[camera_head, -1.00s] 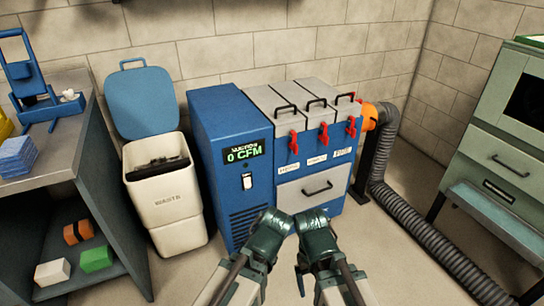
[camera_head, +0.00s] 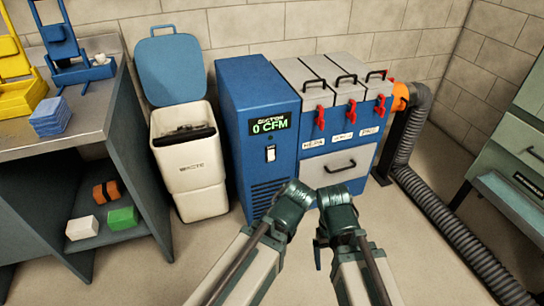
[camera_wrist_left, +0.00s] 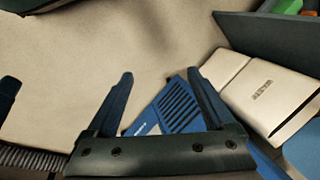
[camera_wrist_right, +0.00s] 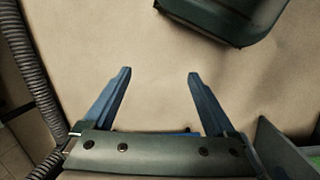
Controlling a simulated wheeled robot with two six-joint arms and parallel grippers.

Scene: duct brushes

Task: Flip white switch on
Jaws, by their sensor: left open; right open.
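The white switch (camera_head: 270,153) sits on the front of the blue cabinet (camera_head: 238,170), below a green display (camera_head: 269,125) that reads 0 CFM. In the left wrist view my left gripper (camera_wrist_left: 160,85) is open and empty, with the cabinet's vented lower front (camera_wrist_left: 175,108) beyond it. In the right wrist view my right gripper (camera_wrist_right: 160,75) is open and empty above bare floor. In the head view both hands are low in front of the cabinets, apart from the switch, and their fingers are hard to make out.
A white waste bin (camera_head: 190,172) with a raised blue lid stands left of the cabinet. A unit with red latches and a drawer (camera_head: 337,165) adjoins it on the right. A grey hose (camera_head: 408,150) runs along the floor at right. A workbench (camera_head: 95,130) stands at left.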

